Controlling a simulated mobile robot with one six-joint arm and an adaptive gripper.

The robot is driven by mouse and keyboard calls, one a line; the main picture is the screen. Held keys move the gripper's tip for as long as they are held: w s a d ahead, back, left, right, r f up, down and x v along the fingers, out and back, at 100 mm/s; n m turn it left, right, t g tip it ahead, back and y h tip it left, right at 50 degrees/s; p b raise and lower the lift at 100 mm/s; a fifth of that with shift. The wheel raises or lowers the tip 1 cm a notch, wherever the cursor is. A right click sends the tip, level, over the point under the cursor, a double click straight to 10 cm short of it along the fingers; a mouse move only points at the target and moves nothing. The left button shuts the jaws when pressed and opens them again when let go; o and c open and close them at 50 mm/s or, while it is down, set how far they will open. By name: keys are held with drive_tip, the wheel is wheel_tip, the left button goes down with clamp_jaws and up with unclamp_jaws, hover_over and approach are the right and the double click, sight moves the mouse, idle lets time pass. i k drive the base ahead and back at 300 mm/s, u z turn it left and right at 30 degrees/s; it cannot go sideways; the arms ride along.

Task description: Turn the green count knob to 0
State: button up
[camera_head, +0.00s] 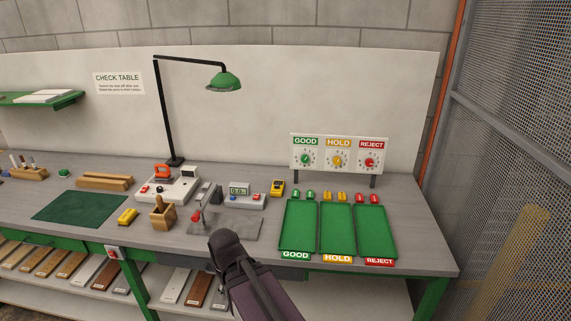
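The green count knob (305,159) sits on the white panel (325,138) at the back right of the table, under the GOOD label. Its dial has small marks around it, too small to read, so I cannot tell which number it points at. A yellow knob (337,161) under HOLD and a red knob (369,162) under REJECT are to its right. My dark arm (250,280) rises from the bottom middle, well to the lower left of the panel. No gripper fingers can be made out, and nothing of mine touches the knob.
Three green trays (281,230) stand in front of the panel, with small coloured pieces behind them. A grey fixture with a lever (208,194) and a display box (239,201) are left of the trays. A lamp (223,80) hangs over the table. A mesh fence (510,160) stands right.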

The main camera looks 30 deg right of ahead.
sight(305, 158)
drive_tip(key=u, duration=1.25)
drive_tip(key=i, duration=0.6)
drive_tip(key=z, duration=3.4)
drive_tip(key=i, duration=0.1)
drive_tip(key=u, duration=0.95)
